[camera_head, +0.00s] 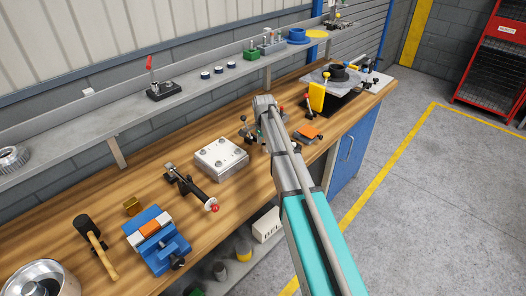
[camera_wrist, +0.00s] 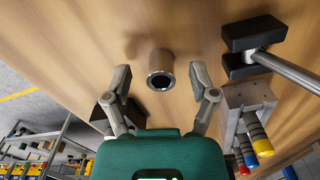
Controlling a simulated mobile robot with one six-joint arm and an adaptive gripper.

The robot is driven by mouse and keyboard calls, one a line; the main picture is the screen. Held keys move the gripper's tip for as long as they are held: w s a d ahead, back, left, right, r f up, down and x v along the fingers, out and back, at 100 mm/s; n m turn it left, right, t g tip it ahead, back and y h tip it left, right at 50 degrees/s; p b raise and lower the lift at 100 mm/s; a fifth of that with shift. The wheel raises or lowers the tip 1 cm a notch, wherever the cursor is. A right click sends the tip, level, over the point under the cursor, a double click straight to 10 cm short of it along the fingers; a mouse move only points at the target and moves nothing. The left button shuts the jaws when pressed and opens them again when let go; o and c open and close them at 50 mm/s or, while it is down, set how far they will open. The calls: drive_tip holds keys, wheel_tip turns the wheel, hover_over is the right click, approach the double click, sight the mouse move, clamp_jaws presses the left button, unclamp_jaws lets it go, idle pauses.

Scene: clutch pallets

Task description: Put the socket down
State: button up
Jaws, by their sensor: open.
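The socket (camera_wrist: 160,62) is a short steel cylinder with a dark round bore. In the wrist view it is on the wooden bench top at the upper middle. My gripper (camera_wrist: 159,84) is open, with one finger on each side of the socket and a visible gap on both sides. The fingers do not appear to touch it. In the head view my arm reaches over the bench and hides the fingers; I cannot make out the socket there.
In the wrist view, a black-headed tool (camera_wrist: 250,32) and a grey block (camera_wrist: 243,98) with coloured handles stand close at right. In the head view, a metal plate block (camera_head: 221,158) lies left of my arm. Bare bench (camera_head: 75,195) shows further left.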

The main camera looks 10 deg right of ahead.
drive_tip(key=shift+f, duration=0.1)
idle(0.5)
clamp_jaws()
